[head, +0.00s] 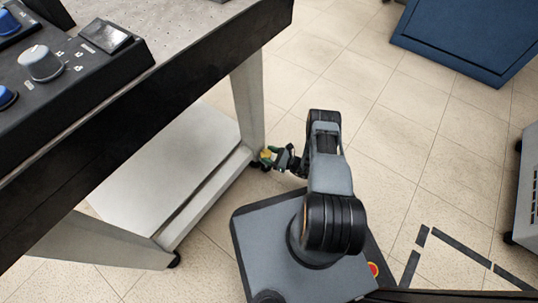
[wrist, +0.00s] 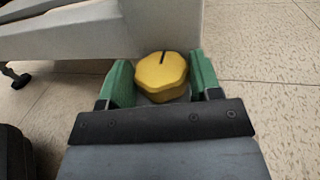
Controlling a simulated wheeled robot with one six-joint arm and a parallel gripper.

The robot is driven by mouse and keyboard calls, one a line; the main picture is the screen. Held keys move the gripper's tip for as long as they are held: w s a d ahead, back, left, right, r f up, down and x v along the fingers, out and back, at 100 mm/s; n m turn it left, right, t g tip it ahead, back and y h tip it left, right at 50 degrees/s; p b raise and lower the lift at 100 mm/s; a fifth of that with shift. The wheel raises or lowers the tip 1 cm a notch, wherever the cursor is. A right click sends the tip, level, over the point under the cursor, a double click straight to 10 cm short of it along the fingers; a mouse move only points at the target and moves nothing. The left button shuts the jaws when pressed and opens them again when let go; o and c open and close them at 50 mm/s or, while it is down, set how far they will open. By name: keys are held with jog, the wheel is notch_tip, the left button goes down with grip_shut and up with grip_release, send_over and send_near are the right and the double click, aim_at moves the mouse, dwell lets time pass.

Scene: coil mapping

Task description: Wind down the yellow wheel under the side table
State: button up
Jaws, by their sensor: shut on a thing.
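The yellow wheel (wrist: 161,72) is a faceted knob with a dark line on its top, low at the corner of the side table's (head: 180,215) frame. In the wrist view it sits between the green fingers of my gripper (wrist: 162,78), which is shut on it. In the head view my gripper (head: 268,157) reaches left to the foot of the table leg, and only a small patch of yellow shows there. The underside of the wheel and its stem are hidden.
The table leg (head: 248,100) rises right above the wheel. A control panel (head: 60,65) with blue and grey knobs lies on the dark tabletop. A blue cabinet (head: 470,35) stands at the upper right. Tiled floor (head: 400,130) to the right is clear, with dark tape marks.

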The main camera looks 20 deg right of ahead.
jog(key=m+t+h, duration=0.2)
jog(key=h, duration=0.1)
jog(key=m+t+h+p, duration=0.1)
jog(key=m+t, duration=0.1)
jog(key=shift+s+a+h, duration=0.2)
jog(key=shift+a+h, duration=0.15)
jog(key=shift+h, duration=0.05)
jog(key=shift+a+m+t+h, duration=0.15)
jog(key=shift+m+t+h, duration=0.65)
jog(key=shift+m+h, duration=1.05)
jog(key=shift+h, duration=0.65)
jog(key=o, duration=0.9)
jog(key=shift+o, duration=0.2)
jog(key=shift+d+n+y, duration=0.2)
jog(key=shift+n+y, duration=0.1)
jog(key=shift+n, duration=0.05)
